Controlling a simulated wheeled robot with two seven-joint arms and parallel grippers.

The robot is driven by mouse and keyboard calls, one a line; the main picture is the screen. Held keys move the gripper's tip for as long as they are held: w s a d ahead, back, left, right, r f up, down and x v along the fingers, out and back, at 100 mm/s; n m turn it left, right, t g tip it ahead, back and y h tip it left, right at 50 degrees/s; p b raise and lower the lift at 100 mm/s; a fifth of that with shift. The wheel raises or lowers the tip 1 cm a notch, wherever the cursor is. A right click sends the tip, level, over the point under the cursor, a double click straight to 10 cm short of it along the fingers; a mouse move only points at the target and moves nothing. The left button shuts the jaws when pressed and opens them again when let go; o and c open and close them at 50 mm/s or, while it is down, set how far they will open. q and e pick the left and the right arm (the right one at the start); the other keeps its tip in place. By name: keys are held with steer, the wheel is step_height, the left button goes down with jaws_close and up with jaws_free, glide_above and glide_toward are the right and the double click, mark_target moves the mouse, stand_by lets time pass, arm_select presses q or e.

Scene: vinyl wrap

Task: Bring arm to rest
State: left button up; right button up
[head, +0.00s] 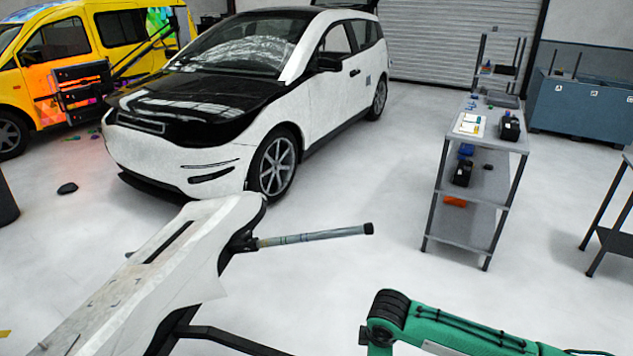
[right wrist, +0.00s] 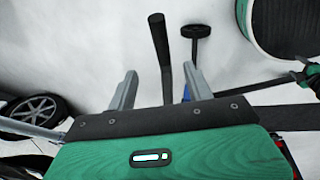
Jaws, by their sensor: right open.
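My right arm (head: 450,330) is green with black cables and enters the head view at the bottom right. Its gripper lies outside that view. In the right wrist view my right gripper (right wrist: 160,88) has its two grey fingers spread apart, so it is open. A dark bar (right wrist: 158,45) shows in line with the gap between the fingers. I cannot tell how far beyond the fingers it is, and nothing is clamped. My left gripper and left arm are not in view.
A white panel on a stand (head: 150,265) fills the lower left, with a grey rod (head: 310,237) sticking out rightward. Behind it stand a white car (head: 325,95) and a yellow van (head: 60,45). A shelf cart (head: 470,205) is at right.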

steer(key=s+a+m+t+y, duration=0.1)
steer(key=s+a+m+y, duration=0.25)
steer(key=s+a, duration=0.65)
steer(key=s+d+m+h, duration=0.3)
steer(key=s+d+m, duration=0.7)
steer(key=s+d, duration=0.55)
step_height(320, 180, down, 30)
steer(key=g, duration=0.1)
steer(key=s+d+f+g, duration=0.1)
steer(key=s+d+f, duration=0.2)
steer(key=s+f, duration=1.7)
steer(key=shift+f+n, duration=0.35)
steer(key=shift+f, duration=0.1)
